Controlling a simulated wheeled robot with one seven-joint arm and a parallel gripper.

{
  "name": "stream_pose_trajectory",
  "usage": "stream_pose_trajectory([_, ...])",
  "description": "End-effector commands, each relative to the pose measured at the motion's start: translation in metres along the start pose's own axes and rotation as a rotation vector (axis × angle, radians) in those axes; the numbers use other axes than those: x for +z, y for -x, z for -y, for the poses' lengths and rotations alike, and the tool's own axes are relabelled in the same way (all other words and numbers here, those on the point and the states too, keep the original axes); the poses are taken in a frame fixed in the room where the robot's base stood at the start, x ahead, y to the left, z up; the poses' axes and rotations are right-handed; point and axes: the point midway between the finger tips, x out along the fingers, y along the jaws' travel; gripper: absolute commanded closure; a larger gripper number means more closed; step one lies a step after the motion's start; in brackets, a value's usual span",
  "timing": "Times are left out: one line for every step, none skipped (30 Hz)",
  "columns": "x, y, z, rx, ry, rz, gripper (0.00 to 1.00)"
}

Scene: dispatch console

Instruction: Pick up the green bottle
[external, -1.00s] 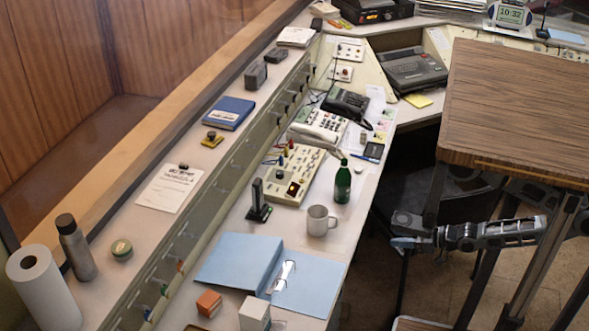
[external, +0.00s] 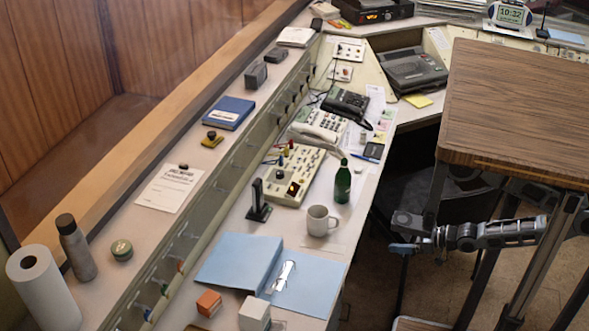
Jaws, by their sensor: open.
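The green bottle (external: 342,184) stands upright on the console desk, near its right edge, beside a white mug and a cream control panel. My gripper (external: 398,248) is at the end of my arm, right of the desk edge and below and to the right of the bottle in the picture. It is apart from the bottle and holds nothing that I can see. Its fingers are small here, and the gap between them is hard to make out.
The white mug (external: 319,221) stands close to the bottle. A blue binder (external: 310,284) lies open nearer the camera. The cream control panel (external: 290,178) is left of the bottle. A wooden tabletop (external: 520,110) stands above my arm. A dark chair (external: 425,190) is beyond my gripper.

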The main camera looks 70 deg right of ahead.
Motion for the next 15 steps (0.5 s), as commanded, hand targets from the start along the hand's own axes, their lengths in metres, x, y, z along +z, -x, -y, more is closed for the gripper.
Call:
stream_pose_trajectory([0.000,0.000,0.000,0.000,0.002,-0.001,0.07])
stream_pose_trajectory([0.000,-0.001,0.000,0.002,0.010,-0.002,0.07])
stream_pose_trajectory([0.001,-0.003,-0.001,0.007,0.031,-0.005,0.07])
stream_pose_trajectory([0.001,-0.005,-0.002,0.013,0.058,-0.010,0.07])
stream_pose_trajectory([0.002,-0.009,-0.003,0.021,0.097,-0.014,0.07])
stream_pose_trajectory([0.004,-0.014,-0.005,0.036,0.166,-0.021,0.07])
stream_pose_trajectory([0.006,-0.019,-0.007,0.050,0.233,-0.026,0.07])
stream_pose_trajectory([0.007,-0.026,-0.009,0.068,0.310,-0.032,0.07])
stream_pose_trajectory([0.010,-0.035,-0.013,0.095,0.428,-0.036,0.07])
stream_pose_trajectory([0.012,-0.043,-0.017,0.118,0.525,-0.037,0.07])
stream_pose_trajectory([0.014,-0.051,-0.022,0.143,0.628,-0.035,0.07])
stream_pose_trajectory([0.016,-0.063,-0.029,0.176,0.767,-0.027,0.07])
stream_pose_trajectory([0.017,-0.071,-0.034,0.202,0.871,-0.019,0.07])
stream_pose_trajectory([0.019,-0.080,-0.040,0.226,0.976,-0.007,0.07])
stream_pose_trajectory([0.021,-0.091,-0.049,0.260,1.114,0.014,0.07])
